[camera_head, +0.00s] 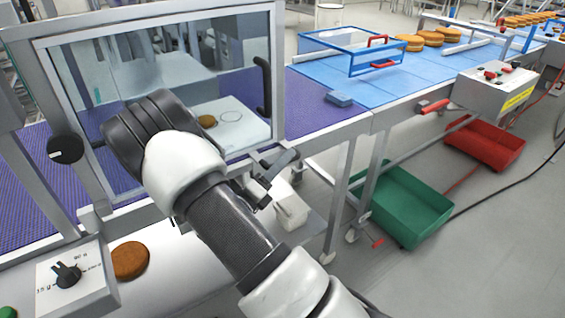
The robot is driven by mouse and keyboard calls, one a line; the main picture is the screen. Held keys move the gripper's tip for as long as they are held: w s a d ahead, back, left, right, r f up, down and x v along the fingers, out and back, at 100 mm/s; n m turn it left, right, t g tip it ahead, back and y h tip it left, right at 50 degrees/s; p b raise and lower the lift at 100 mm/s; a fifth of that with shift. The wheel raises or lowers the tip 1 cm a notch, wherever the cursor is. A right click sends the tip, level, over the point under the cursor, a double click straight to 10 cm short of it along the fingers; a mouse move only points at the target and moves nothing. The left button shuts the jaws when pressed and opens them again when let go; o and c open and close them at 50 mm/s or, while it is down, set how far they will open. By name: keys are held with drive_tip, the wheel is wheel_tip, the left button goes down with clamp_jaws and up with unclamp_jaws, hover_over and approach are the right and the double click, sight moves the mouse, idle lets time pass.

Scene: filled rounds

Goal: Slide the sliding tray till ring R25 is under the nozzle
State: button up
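A white flat tray (250,133) shows through the clear guard window, low on its right side. It looks like the sliding tray. A brown round (207,121) lies on it, and an empty ring outline (230,115) is marked beside the round. No ring label is readable, so I cannot tell which is R25. The nozzle cannot be made out; my arm covers part of the window. Dark jaw-like parts, probably my gripper (268,180), show right of my arm, below the window's lower right corner. Whether they are open or touch anything is unclear.
The guard frame has a black handle (263,86) and a black knob (66,149). A dial box (70,278) and another brown round (130,260) are at lower left. A blue conveyor (400,88) runs right. Green (405,205) and red (487,143) bins stand on the floor.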

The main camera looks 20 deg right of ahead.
clamp_jaws()
drive_tip(key=s+a+p, duration=0.1)
drive_tip(key=a+p, duration=0.1)
drive_tip(key=a, duration=0.7)
drive_tip(key=shift+s, duration=0.4)
unclamp_jaws()
drive_tip(key=shift+d, duration=0.1)
drive_tip(key=v, duration=0.7)
drive_tip(key=shift+a, duration=0.25)
